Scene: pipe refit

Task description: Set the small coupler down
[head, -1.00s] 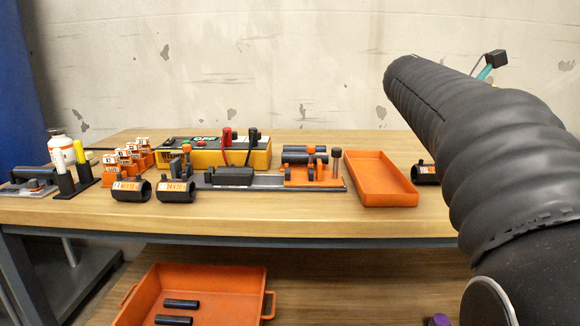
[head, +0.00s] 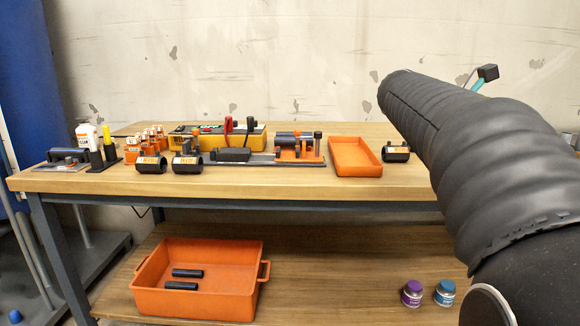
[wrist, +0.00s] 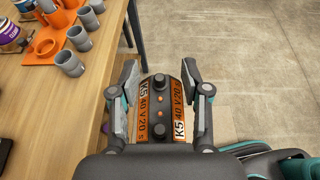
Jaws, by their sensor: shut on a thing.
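My gripper (wrist: 160,78) is shut on a dark coupler (wrist: 160,112) in the wrist view, with one finger along each side. The coupler has two orange-and-white labels reading K5, 40 V, 20 s, and dark terminal studs. It is held over bare floor, apart from the table (wrist: 98,112) at left. Three other black couplers with orange labels stand on the bench: two at left, (head: 151,163) and (head: 187,162), and one right of the orange tray (head: 396,153).
An empty orange tray (head: 354,170) sits on the bench, left of my arm. A clamp rig (head: 232,155) and yellow fusion box (head: 250,140) stand behind. An orange crate (head: 195,299) holds two black pipes on the lower shelf. Grey cups (wrist: 78,38) stand on the table in the wrist view.

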